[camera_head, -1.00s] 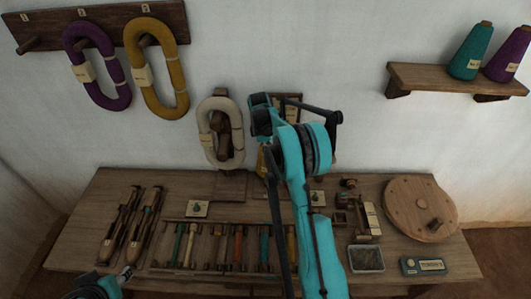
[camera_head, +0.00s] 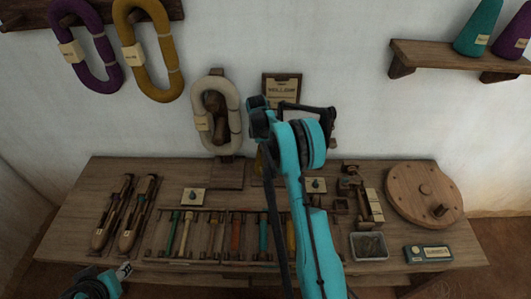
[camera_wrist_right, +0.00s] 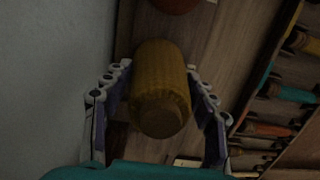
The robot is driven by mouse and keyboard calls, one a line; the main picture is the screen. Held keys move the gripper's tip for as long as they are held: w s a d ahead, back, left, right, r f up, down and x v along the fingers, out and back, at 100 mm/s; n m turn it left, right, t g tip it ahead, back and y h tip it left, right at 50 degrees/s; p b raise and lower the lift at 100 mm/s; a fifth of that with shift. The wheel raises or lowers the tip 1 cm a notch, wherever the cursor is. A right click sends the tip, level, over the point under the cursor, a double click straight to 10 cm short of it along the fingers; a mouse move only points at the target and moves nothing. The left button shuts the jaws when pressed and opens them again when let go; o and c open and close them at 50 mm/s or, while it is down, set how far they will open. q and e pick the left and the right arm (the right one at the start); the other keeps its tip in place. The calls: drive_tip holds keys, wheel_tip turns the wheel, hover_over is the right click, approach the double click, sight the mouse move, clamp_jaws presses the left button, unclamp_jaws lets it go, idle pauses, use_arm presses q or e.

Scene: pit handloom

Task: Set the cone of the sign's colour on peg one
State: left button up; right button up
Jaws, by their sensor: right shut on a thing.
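My right gripper (camera_wrist_right: 156,85) is shut on a yellow cone (camera_wrist_right: 160,88), with a finger on each side of it. In the head view my right arm hides most of this cone and the gripper. A framed sign (camera_head: 283,87) stands at the back against the wall; its word is too small to read surely. Two small cards with dark upright pegs are on the table, a left peg card (camera_head: 193,197) and a right peg card (camera_head: 315,186); their numbers are not legible. My left gripper (camera_head: 122,271) is low at the left, its fingers unclear.
A teal cone (camera_head: 478,28) and a purple cone (camera_head: 513,40) stand on the wall shelf (camera_head: 440,58). A cream hank (camera_head: 217,112) stands at the back. Shuttles (camera_head: 138,213), a rack of bobbins (camera_head: 235,232), a metal tray (camera_head: 369,246) and a wooden wheel (camera_head: 424,194) crowd the table.

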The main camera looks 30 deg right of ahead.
drive_tip(key=shift+f, duration=0.1)
idle(0.3)
drive_tip(key=o, duration=2.1)
wheel_tip(320, 180, up, 8)
drive_tip(key=p, duration=0.5)
drive_tip(key=shift+s+f, duration=0.1)
